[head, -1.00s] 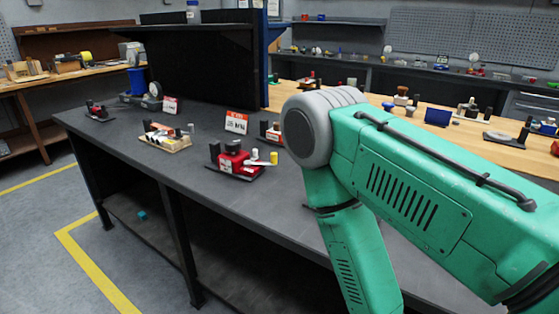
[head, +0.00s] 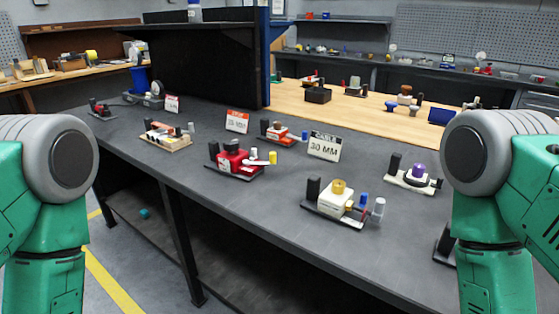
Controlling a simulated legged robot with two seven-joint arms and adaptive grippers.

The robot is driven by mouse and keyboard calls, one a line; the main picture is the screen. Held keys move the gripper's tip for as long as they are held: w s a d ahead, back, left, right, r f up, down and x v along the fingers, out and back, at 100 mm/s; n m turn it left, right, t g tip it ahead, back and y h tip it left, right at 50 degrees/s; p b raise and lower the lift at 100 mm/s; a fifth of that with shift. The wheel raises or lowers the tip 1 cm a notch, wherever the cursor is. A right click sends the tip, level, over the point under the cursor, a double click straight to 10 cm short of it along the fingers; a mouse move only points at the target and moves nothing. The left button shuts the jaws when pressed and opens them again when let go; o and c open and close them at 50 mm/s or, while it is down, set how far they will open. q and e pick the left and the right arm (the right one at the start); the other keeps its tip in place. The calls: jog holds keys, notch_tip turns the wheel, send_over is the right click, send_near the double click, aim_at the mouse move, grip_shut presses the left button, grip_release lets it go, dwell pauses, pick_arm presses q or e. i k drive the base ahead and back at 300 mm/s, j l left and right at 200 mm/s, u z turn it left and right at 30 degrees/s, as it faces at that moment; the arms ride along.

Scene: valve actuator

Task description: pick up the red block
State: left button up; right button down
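A red block-like part (head: 231,160) sits on a dark base plate near the middle of the dark table, with black, white and yellow pieces around it. A second, smaller red part (head: 277,132) sits on another dark base behind it, near an orange-topped sign. I cannot tell which of these is the red block. Both my arms show only as green links with grey joints at the left and right edges. Neither gripper is in view.
The dark table (head: 215,205) carries several fixtures, including a cream one with a yellow top (head: 338,197) and one with a purple top (head: 417,173). A "30 MM" sign (head: 324,147) stands behind them. A tall black panel (head: 205,62) rises at the back.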

aim_at(233, 168)
jog(key=i+j+z, duration=0.15)
jog(key=z, duration=0.2)
jog(key=i+j+z, duration=0.1)
jog(key=j+z, duration=0.2)
jog(key=i+j+z, duration=0.1)
jog(key=j+z, duration=0.25)
